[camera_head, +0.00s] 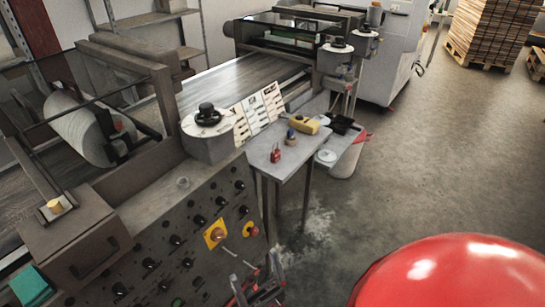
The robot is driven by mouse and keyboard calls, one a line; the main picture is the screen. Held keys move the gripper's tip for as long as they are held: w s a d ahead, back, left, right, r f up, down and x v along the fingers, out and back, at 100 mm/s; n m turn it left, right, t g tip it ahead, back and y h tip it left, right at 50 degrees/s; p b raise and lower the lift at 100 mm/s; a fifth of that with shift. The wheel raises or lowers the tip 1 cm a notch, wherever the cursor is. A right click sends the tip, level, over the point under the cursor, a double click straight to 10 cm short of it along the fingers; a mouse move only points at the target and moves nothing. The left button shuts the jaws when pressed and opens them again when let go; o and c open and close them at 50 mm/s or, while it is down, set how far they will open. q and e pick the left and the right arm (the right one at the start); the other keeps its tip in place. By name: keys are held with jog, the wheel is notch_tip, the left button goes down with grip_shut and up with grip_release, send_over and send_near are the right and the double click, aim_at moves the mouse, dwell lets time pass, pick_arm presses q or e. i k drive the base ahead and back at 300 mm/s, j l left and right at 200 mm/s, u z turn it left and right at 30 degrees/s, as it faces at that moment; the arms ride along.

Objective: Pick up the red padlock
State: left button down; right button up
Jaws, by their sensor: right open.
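The red padlock (276,154) stands on a small grey side table (268,168), near its left side. My right gripper (258,283) is at the bottom edge of the picture, in front of the control panel. Its two fingers are apart with nothing seen between them. It is well short of the padlock, nearer to the camera and apart from the table. My left gripper is not in view.
A yellow object (303,125), a small dark-blue item (291,136) and black trays (342,124) lie beyond the padlock. The control panel (170,245) with knobs borders the table's left. The floor further right is open.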

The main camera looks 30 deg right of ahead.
aim_at(275, 154)
jog(key=i+l, duration=0.1)
jog(key=l, duration=0.3)
jog(key=i+l, duration=0.1)
jog(key=l, duration=0.25)
jog(key=i+l, duration=0.1)
jog(key=l, duration=0.3)
jog(key=i+l, duration=0.15)
jog(key=l, duration=0.25)
